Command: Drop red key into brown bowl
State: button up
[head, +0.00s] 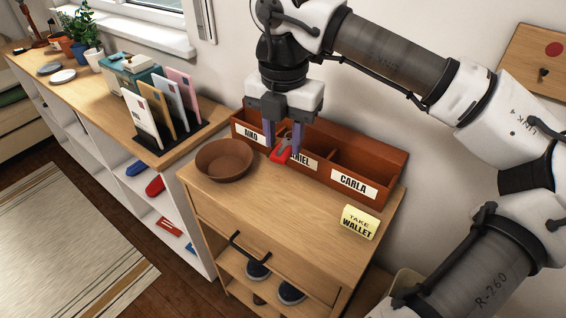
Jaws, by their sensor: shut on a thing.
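My gripper (283,145) points down over the front of the red-brown letter box, near its middle section. It is shut on the red key (279,155), which shows between the fingertips. The key is in front of the box's DANIEL label and partly hidden by the fingers. The brown bowl (224,162) stands on the wooden cabinet top to the left of my gripper. The bowl looks empty.
The box (395,163) has sections labelled AIKO, DANIEL and CARLA. A yellow TAKE WALLET note (359,222) stands at the cabinet's front right. A letter rack (163,137) stands on the shelf at left. The cabinet top (270,205) is clear in front.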

aim_at(229, 167)
jog(key=i+u, duration=0.2)
jog(key=u, duration=0.15)
jog(key=i+u, duration=0.2)
jog(key=u, duration=0.15)
